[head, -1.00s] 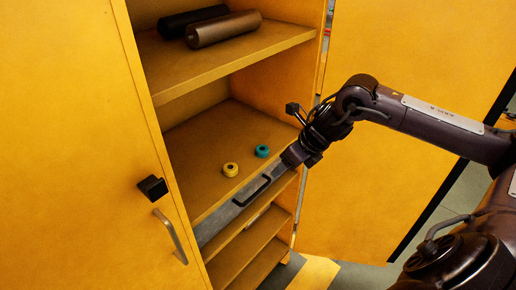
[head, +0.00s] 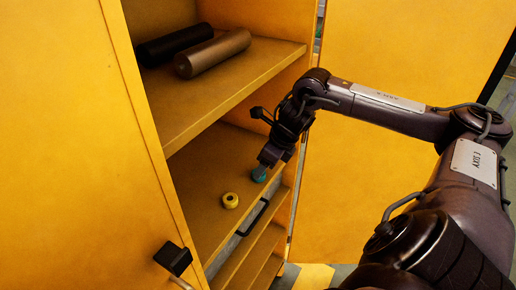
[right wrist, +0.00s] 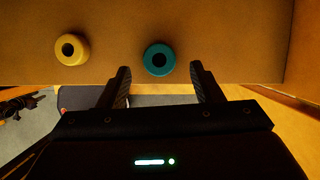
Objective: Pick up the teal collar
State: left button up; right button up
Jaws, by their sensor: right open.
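The teal collar (head: 259,174) is a small ring with a dark centre hole on the cabinet's middle shelf, partly hidden by my right gripper (head: 264,163) in the head view. In the right wrist view the teal collar (right wrist: 159,60) lies just beyond and between the two open fingertips of the gripper (right wrist: 160,72), apart from both. The gripper is empty. My left gripper does not show.
A yellow collar (head: 230,200) stands on the same shelf, left of the teal one, and shows in the wrist view (right wrist: 72,49). Black and brown rollers (head: 213,53) lie on the upper shelf (head: 235,88).

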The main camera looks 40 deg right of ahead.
jog(key=x, duration=0.2)
jog(key=shift+w+a+f+p, duration=0.1)
jog(key=shift+w+f+p, duration=0.15)
jog(key=shift+p, duration=0.1)
jog(key=shift+w+f, duration=0.1)
jog(key=shift+f, duration=0.35)
jog(key=shift+c, duration=1.3)
jog(key=c, duration=0.8)
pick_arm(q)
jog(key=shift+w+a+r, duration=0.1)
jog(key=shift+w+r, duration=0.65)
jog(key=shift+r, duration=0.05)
pick_arm(e)
jog(key=shift+r, duration=0.2)
